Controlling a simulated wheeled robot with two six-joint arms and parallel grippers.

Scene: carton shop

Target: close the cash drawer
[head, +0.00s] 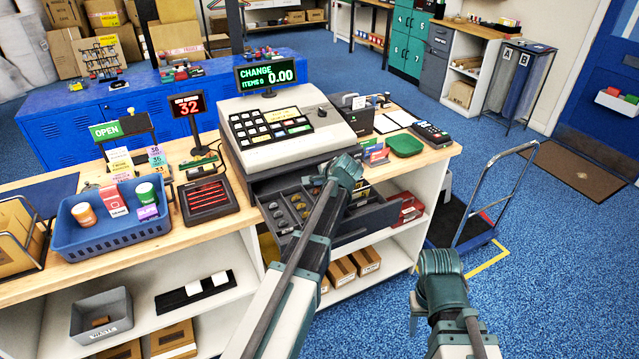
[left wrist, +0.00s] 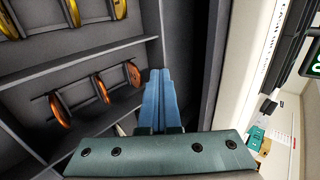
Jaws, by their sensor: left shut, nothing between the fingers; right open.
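The cash drawer (head: 375,217) is pulled out below the cash register (head: 285,130) on the counter. Coins lie in its compartments, and the drawer's inside with coins also fills the left of the left wrist view (left wrist: 85,60). My left gripper (head: 345,165) reaches over the open drawer, close to the register's front. Its blue fingers (left wrist: 157,90) are shut with nothing between them, next to a drawer wall. I cannot tell whether they touch it.
A blue basket (head: 110,235) with goods and a card tray (head: 208,198) stand left of the register. A green dish (head: 405,145) and a card terminal (head: 431,133) stand right of it. A hand truck (head: 465,215) is on the floor at the right.

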